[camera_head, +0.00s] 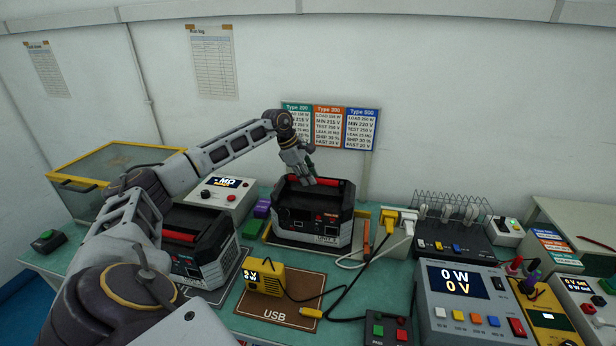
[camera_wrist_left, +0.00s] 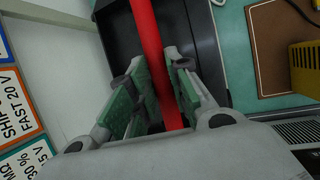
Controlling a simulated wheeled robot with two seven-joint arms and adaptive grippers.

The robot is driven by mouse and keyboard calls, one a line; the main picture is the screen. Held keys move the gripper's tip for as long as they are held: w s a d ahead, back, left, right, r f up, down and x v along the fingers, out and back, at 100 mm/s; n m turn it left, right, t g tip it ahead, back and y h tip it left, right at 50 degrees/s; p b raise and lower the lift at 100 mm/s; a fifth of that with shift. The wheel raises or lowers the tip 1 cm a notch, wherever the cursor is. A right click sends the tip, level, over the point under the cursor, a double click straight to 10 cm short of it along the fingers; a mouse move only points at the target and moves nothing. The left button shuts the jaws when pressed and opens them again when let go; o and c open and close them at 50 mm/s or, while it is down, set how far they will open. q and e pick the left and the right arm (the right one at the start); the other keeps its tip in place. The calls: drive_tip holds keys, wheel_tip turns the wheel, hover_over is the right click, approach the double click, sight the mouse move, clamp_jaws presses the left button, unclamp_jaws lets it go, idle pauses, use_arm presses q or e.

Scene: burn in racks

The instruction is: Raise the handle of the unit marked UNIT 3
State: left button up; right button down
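A dark unit with light trim (camera_head: 290,232) stands at the back of the bench; its front label looks like UNIT 3, though the print is tiny. Its red handle (camera_head: 331,182) lies low along its top. My left gripper (camera_head: 309,180) reaches down to the handle from above. In the left wrist view the red handle (camera_wrist_left: 146,22) passes between the green-padded fingers of my left gripper (camera_wrist_left: 156,78). The fingers are close on both sides of it; whether they press on it I cannot tell. My right gripper is not in view.
A second dark unit with a red handle (camera_head: 178,237) stands front left, partly behind my arm. A yellow meter (camera_head: 264,278) and its cables lie in front. Type cards (camera_head: 328,127) hang on the wall behind.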

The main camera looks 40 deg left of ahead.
use_arm(q)
drive_tip(key=shift+w+a+r+p, duration=0.25)
drive_tip(key=shift+w+r+p, duration=0.05)
drive_tip(key=shift+w+p, duration=0.3)
drive_tip(key=shift+a, duration=0.1)
drive_tip(key=shift+w, duration=0.15)
drive_tip(key=shift+w+a+p, duration=0.35)
drive_tip(key=shift+w+p, duration=0.25)
drive_tip(key=shift+p, duration=0.05)
drive_tip(key=o, duration=0.7)
drive_tip(key=shift+c, duration=0.2)
drive_tip(key=shift+o, duration=0.5)
drive_tip(key=o, duration=1.1)
